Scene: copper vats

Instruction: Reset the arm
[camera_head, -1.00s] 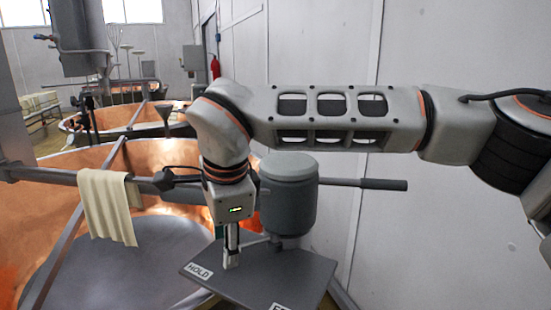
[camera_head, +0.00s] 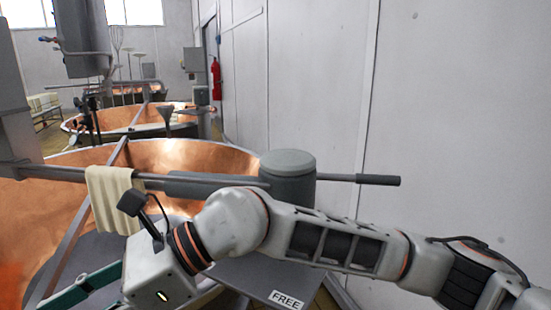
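My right arm (camera_head: 330,238) comes in from the right and reaches low across the front of the view. Its wrist and the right gripper's body (camera_head: 158,278) are at the bottom left, in front of the large copper vat (camera_head: 190,157). The fingertips are not clearly seen, so I cannot tell whether they are open. A dark green bar (camera_head: 88,286) shows beside the gripper body; what it belongs to is unclear. A grey panel (camera_head: 255,278) with a "FREE" label lies partly behind the arm. My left gripper is not in view.
A grey cylinder (camera_head: 288,172) with a side handle (camera_head: 365,180) stands behind the arm. A cream cloth (camera_head: 108,195) hangs over a rail at the vat. Another copper vat (camera_head: 135,118) and a red fire extinguisher (camera_head: 216,78) are farther back. A pale wall closes the right side.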

